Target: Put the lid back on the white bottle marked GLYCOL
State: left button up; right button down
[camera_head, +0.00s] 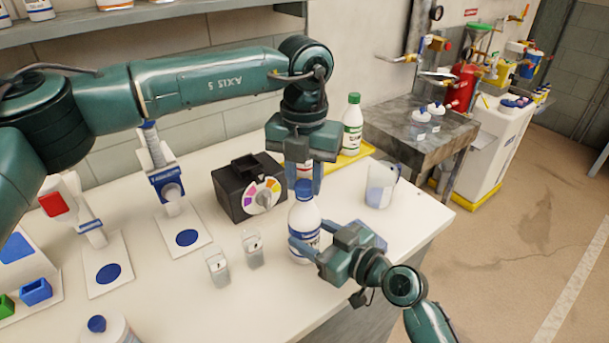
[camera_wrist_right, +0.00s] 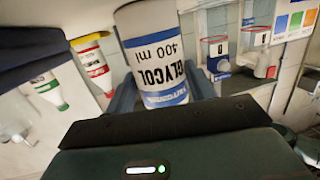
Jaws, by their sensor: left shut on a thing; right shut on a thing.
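The white GLYCOL bottle (camera_head: 304,222) stands upright near the front of the white bench, with a blue band on its label. My right gripper (camera_head: 305,247) is shut around its lower body; in the right wrist view the bottle (camera_wrist_right: 152,50) shows upside down, its label reading GLYCOL 400 ml. The blue lid (camera_head: 304,188) is at the bottle's mouth, in line with its neck. My left gripper (camera_head: 304,182) points down from above and is shut on the lid. I cannot tell whether the lid is seated or just touching.
A green-capped bottle (camera_head: 352,124) stands on a yellow tray (camera_head: 355,153) behind. A clear jug (camera_head: 380,186) is to the right, a black box with a colour dial (camera_head: 247,188) to the left. Two small vials (camera_head: 217,268) (camera_head: 252,248) stand front left. Another blue-capped bottle (camera_head: 108,328) is nearest.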

pick_arm(q)
jog(key=m, duration=0.4)
jog(key=shift+m, duration=0.3)
jog(key=m, duration=0.6)
jog(key=shift+m, duration=0.3)
jog(key=m, duration=0.6)
jog(key=shift+m, duration=0.3)
jog(key=m, duration=0.8)
jog(key=shift+m, duration=0.4)
jog(key=m, duration=0.4)
jog(key=shift+f, duration=0.1)
jog(key=m, duration=0.4)
jog(key=shift+m, duration=0.3)
jog(key=m, duration=0.6)
